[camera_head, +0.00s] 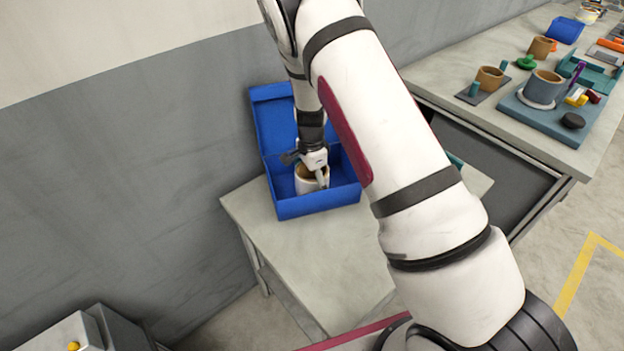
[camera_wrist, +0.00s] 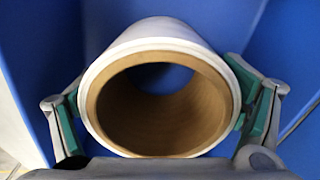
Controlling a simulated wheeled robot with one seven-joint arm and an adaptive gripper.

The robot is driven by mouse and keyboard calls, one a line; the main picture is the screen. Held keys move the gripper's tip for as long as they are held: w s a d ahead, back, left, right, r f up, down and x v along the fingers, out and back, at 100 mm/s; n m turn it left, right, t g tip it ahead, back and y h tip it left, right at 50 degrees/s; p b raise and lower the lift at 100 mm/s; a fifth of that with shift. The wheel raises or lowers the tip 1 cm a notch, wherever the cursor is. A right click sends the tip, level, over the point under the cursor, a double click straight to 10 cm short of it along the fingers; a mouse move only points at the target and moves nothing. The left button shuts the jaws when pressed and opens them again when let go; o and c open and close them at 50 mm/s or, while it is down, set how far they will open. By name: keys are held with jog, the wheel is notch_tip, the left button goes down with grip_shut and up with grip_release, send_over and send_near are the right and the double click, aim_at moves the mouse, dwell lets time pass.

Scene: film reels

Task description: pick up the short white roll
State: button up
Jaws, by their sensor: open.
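The short white roll (camera_head: 306,184) stands inside the blue box, a white band around a brown hollow core. In the wrist view the white roll (camera_wrist: 158,42) fills the middle, and I look into its open brown end. My gripper (camera_head: 314,176) is down in the box at the roll. In the wrist view the green-padded fingers of my gripper (camera_wrist: 158,110) are on either side of the roll, left and right. The pads are very close to its sides; I cannot tell whether they touch. The jaws are open.
The blue box (camera_head: 318,204) has its lid raised at the back and stands on a grey table (camera_head: 285,235) by the wall. Another table (camera_head: 490,115) at right holds several rolls and small items. A grey cabinet (camera_head: 75,335) stands at lower left.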

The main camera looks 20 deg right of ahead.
jog(key=shift+f, duration=0.15)
jog(key=c, duration=1.1)
